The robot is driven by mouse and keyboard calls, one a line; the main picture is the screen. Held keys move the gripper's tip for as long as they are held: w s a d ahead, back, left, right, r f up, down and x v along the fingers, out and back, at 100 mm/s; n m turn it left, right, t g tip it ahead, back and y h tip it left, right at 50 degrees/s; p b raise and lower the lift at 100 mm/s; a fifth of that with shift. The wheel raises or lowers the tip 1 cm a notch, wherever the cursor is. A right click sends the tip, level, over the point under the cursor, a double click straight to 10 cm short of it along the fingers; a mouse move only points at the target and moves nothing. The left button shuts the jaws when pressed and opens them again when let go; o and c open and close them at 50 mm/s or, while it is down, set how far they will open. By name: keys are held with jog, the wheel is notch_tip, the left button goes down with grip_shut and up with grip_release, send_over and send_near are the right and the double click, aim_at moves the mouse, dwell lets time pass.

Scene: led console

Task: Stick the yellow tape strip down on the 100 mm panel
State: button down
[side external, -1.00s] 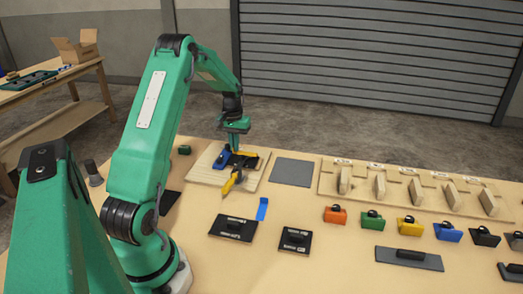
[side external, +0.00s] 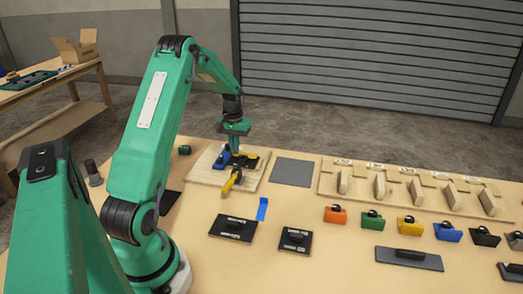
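A yellow strip-like piece (side external: 232,182) is at the front edge of a pale wooden board (side external: 204,177), its lower end pointing toward the table front. My gripper (side external: 235,151) points down over this board, just behind the yellow piece, among blue, yellow and black parts. The fingers are small and partly merged with those parts, so I cannot tell whether they are open or touch the strip. Two black panels with white markings, the left one (side external: 233,229) and the right one (side external: 296,240), lie flat in front; the markings are too small to read.
A short blue strip (side external: 262,209) lies on the table between the board and panels. A grey plate (side external: 292,172) lies right of the board. Coloured handled blocks (side external: 373,220) and a wooden rack (side external: 330,186) stand at right. A dark grey handled plate (side external: 408,260) is at front right.

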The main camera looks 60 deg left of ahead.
jog(key=shift+f, duration=0.25)
dwell(0.9)
jog(key=c, duration=1.6)
grip_release()
jog(key=shift+o, duration=0.2)
